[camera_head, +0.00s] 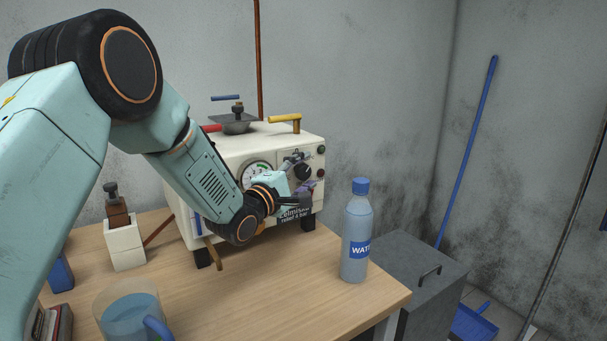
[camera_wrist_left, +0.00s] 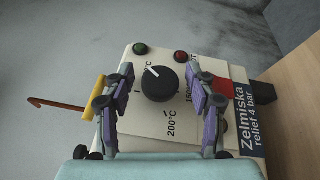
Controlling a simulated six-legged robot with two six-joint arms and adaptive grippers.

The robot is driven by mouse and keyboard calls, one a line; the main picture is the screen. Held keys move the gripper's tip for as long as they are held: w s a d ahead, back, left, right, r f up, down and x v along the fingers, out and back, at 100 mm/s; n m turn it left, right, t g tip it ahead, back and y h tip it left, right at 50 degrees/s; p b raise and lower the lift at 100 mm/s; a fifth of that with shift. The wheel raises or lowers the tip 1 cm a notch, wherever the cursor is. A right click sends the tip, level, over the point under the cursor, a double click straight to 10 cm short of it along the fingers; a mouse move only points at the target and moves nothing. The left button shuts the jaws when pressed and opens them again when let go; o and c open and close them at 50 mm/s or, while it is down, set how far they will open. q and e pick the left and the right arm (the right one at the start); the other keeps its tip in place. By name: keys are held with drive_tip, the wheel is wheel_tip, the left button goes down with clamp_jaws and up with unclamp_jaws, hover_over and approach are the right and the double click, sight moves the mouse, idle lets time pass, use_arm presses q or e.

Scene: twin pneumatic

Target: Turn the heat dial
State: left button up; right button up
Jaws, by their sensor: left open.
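The heat dial is a round black knob (camera_wrist_left: 158,84) with a white pointer on the front of the cream machine (camera_wrist_left: 226,112). In the left wrist view its pointer aims to the upper left, and temperature marks surround it, with 200°C below. In the head view the dial (camera_head: 302,171) shows on the machine's right front, partly behind my gripper. My left gripper (camera_head: 306,177) is open in front of the machine. In the left wrist view its fingers (camera_wrist_left: 161,78) stand on either side of the dial, with gaps visible. Whether the tips reach the panel's depth is unclear. My right gripper is out of view.
A gauge (camera_head: 257,174) sits left of the dial. A green lamp (camera_wrist_left: 140,49) and a red lamp (camera_wrist_left: 181,57) are beside it. A water bottle (camera_head: 356,232) stands near the table's right edge. A mug (camera_head: 128,312) and a white holder (camera_head: 125,246) stand at left.

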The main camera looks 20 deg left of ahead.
use_arm(q)
drive_tip(key=shift+w, duration=0.15)
drive_tip(key=shift+d, duration=0.25)
drive_tip(key=shift+d+r, duration=0.1)
drive_tip(key=shift+c, duration=0.6)
drive_tip(key=shift+a, duration=0.3)
drive_tip(key=c, duration=0.4)
drive_tip(key=shift+d, duration=0.1)
drive_tip(key=c, duration=0.6)
drive_tip(key=shift+p, duration=0.7)
drive_tip(key=m+g+p, duration=0.1)
drive_tip(key=g+p, duration=0.1)
drive_tip(key=p, duration=0.3)
drive_tip(key=m+g+y+p, duration=0.1)
drive_tip(key=g+p, duration=0.1)
drive_tip(key=p, duration=0.4)
drive_tip(key=shift+g, duration=0.4)
drive_tip(key=shift+f+g+y+p, duration=0.2)
drive_tip(key=shift+g+y+p, duration=0.25)
drive_tip(key=shift+p, duration=0.75)
drive_tip(key=shift+f+g+p, duration=0.2)
drive_tip(key=shift+g+p, duration=0.05)
drive_tip(key=shift+p, duration=0.2)
